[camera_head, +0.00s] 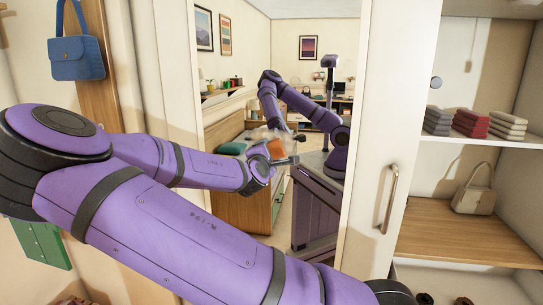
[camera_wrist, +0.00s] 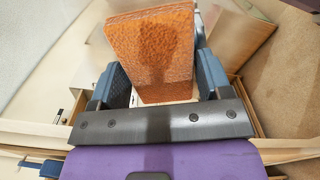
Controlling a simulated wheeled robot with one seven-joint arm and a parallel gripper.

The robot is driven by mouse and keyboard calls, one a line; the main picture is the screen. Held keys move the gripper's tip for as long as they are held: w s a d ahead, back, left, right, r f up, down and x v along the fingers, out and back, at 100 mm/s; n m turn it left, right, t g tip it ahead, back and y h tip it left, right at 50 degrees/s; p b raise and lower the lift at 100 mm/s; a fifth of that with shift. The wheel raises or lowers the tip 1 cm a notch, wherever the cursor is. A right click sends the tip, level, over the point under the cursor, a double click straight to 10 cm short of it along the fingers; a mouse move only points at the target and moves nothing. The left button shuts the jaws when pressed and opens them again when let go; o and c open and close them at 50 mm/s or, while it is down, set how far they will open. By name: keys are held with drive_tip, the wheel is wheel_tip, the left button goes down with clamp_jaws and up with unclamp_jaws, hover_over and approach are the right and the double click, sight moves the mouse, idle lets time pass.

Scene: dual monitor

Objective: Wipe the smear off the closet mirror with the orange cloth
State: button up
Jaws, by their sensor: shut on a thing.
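The closet mirror (camera_head: 290,30) fills the middle of the head view and reflects the room and my own arm. A pale, hazy smear (camera_head: 258,134) shows faintly on it, just above and left of my gripper, partly hidden by the arm and cloth. My gripper (camera_head: 283,160) is in front of the mirror, shut on the folded orange cloth (camera_head: 276,149). In the wrist view the cloth (camera_wrist: 150,50) stands out between the two blue fingers (camera_wrist: 163,78). I cannot tell whether the cloth touches the glass.
A white door panel with a handle (camera_head: 388,198) borders the mirror on the right. Beyond it, open shelves (camera_head: 470,240) hold folded towels (camera_head: 472,123) and a beige handbag (camera_head: 474,200). A blue bag (camera_head: 76,58) hangs at upper left.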

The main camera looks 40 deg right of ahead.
sight(251, 141)
drive_tip(key=w+a, duration=0.3)
drive_tip(key=w, duration=0.1)
drive_tip(key=shift+w+a, duration=0.25)
drive_tip(key=shift+a, duration=0.1)
idle(0.3)
drive_tip(key=shift+r, duration=0.1)
drive_tip(key=shift+r, duration=1.5)
drive_tip(key=shift+s+d, duration=1.5)
drive_tip(key=shift+s, duration=0.4)
drive_tip(key=shift+s+d, duration=1.45)
drive_tip(key=shift+s, duration=0.5)
drive_tip(key=shift+s+d, duration=1.5)
drive_tip(key=shift+s, duration=0.4)
drive_tip(key=shift+v, duration=1.55)
